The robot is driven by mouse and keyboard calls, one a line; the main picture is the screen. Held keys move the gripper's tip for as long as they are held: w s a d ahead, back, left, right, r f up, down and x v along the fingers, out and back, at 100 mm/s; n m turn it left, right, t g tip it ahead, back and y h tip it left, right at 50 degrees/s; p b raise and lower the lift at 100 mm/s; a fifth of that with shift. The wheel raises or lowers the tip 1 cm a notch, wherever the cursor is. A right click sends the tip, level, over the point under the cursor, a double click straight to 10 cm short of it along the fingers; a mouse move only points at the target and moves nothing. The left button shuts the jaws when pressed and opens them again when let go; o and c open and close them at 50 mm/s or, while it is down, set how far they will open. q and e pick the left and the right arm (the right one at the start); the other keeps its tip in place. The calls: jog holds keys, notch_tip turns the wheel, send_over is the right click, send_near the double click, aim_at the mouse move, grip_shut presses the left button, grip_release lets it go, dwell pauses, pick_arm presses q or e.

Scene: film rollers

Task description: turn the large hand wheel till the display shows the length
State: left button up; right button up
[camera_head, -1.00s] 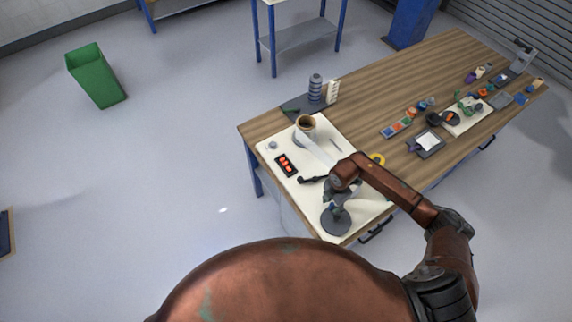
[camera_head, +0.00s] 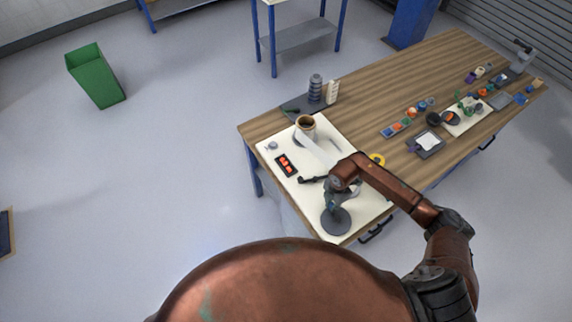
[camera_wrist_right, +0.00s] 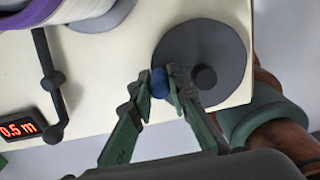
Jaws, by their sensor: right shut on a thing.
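The large hand wheel (camera_head: 337,222) is a dark grey disc at the near corner of the cream board. In the right wrist view the wheel (camera_wrist_right: 222,45) shows its dark hub and a blue knob (camera_wrist_right: 159,83) at its left rim. My right gripper (camera_wrist_right: 161,86) has its green fingers shut around this knob; in the head view the gripper (camera_head: 333,202) is over the wheel, partly covered by its arm. The display (camera_wrist_right: 18,129) reads 0.5 m in red; in the head view the display (camera_head: 286,165) is too small to read. My left gripper is out of view.
A black crank lever (camera_wrist_right: 48,80) stands between wheel and display. A roll with a purple edge (camera_wrist_right: 40,18) is above it. A pale strip (camera_head: 316,149) runs across the board (camera_head: 348,129). Further right, the wooden table (camera_head: 385,83) holds trays and small parts.

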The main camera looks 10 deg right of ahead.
jog(key=shift+s+a+p, duration=0.15)
jog(key=shift+s+a, duration=0.05)
jog(key=shift+a, duration=0.3)
jog(key=shift+s+a+p, duration=0.15)
jog(key=shift+s+a, duration=0.05)
jog(key=shift+a, duration=0.4)
jog(key=o, duration=1.7)
notch_tip(320, 180, up, 7)
jog(key=p, duration=0.5)
jog(key=shift+s, duration=0.15)
